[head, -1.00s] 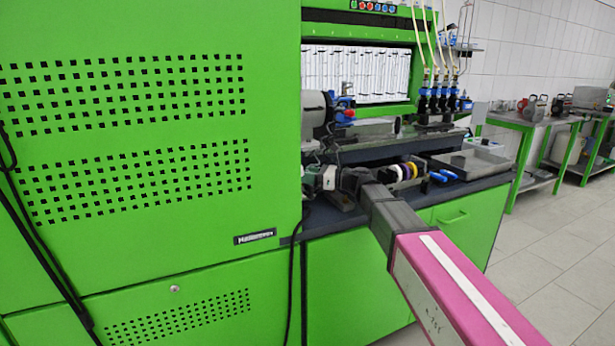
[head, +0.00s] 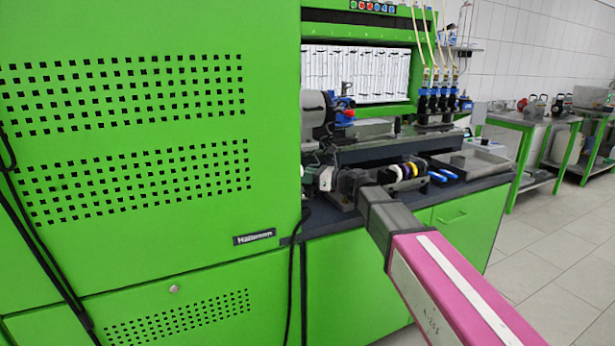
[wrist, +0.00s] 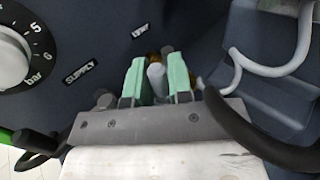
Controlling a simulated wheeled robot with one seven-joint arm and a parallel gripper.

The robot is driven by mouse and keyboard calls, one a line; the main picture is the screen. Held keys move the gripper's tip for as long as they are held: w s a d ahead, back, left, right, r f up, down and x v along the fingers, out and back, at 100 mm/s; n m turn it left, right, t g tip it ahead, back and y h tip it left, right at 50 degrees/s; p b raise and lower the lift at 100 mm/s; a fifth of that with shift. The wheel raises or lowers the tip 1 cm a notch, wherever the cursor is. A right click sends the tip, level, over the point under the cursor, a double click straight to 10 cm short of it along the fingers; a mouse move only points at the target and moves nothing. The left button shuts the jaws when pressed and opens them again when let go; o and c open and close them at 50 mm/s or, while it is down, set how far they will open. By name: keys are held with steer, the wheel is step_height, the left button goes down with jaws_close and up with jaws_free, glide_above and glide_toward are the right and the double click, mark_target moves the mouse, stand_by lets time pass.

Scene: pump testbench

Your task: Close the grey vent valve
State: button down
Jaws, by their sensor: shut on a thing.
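In the wrist view, a small grey lever (wrist: 156,78), which looks like the vent valve's handle, stands between the two light green fingers of my gripper (wrist: 157,64). My gripper is shut on it. A small label (wrist: 141,30), apparently reading VENT, sits on the dark panel beyond the fingertips. The fingers hide part of the valve, so I cannot tell its exact angle. In the head view, my gripper end is at the left part of the dark bench top, and the valve cannot be made out.
In the wrist view, a bar gauge (wrist: 22,58) and a SUPPLY label (wrist: 80,71) are at left. A grey hose (wrist: 272,68) curves at right, with a black cable (wrist: 255,140) below it. In the head view, a green cabinet (head: 150,215) stands close left of my arm.

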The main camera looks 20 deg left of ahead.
steer(key=shift+s+a+m+t, duration=0.15)
steer(key=shift+s+m+t, duration=0.8)
steer(key=shift+t, duration=0.45)
steer(key=c, duration=1.1)
jaws_free()
steer(key=shift+w, duration=0.1)
steer(key=shift+d, duration=0.25)
steer(key=d, duration=0.3)
steer(key=s+d, duration=0.1)
steer(key=d, duration=0.6)
steer(key=shift+s+d, duration=0.1)
steer(key=shift+s, duration=0.1)
